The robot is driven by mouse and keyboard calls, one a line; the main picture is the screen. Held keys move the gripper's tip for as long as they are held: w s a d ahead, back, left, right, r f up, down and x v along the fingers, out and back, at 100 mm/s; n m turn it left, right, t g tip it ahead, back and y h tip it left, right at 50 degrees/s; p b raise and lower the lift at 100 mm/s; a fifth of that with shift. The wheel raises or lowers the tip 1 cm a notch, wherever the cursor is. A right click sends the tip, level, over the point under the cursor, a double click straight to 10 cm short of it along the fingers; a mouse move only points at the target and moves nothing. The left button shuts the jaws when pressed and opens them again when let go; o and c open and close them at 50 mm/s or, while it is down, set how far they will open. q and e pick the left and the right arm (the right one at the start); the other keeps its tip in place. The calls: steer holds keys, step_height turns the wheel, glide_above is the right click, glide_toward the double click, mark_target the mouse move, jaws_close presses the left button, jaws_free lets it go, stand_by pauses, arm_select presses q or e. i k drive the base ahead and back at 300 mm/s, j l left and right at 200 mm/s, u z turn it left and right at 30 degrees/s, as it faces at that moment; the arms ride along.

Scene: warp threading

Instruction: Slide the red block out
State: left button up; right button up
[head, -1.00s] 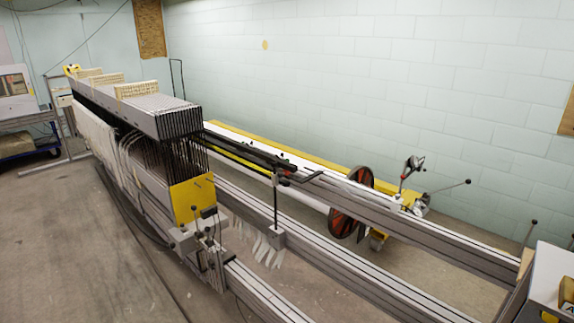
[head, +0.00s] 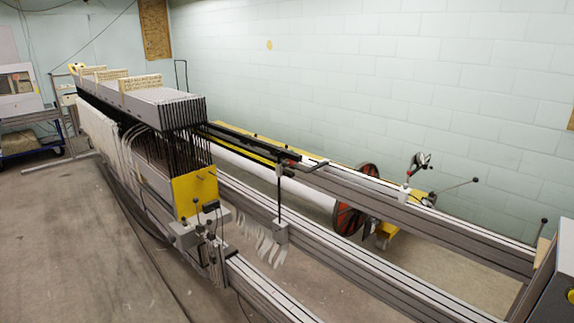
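Neither of my grippers shows in the head view. A small reddish spot (head: 291,155) shows at the end of the dark bars, near the middle of the machine. It is too small for me to tell whether it is the red block. A red and black disc (head: 346,218) stands upright below the rear rail. A yellow plate (head: 194,193) is fixed to the near end of the harness frame (head: 170,104).
Long grey rails (head: 340,262) run from the harness frame to the lower right. A grey box (head: 553,285) stands at the right edge. A cart (head: 32,140) is at the far left. The concrete floor (head: 62,235) on the left is clear.

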mark_target(285, 164)
steer(key=i+j, duration=0.3)
steer(key=i+j+z, duration=0.1)
steer(key=i+j, duration=0.2)
steer(key=j, duration=0.15)
steer(key=i+j+z, duration=0.1)
steer(key=i+j, duration=0.5)
steer(key=j, duration=0.15)
steer(key=i+j+z, duration=0.1)
steer(key=i+j, duration=0.2)
steer(key=j, duration=0.15)
steer(key=i+j, duration=0.25)
steer(key=j, duration=0.15)
steer(key=z, duration=0.05)
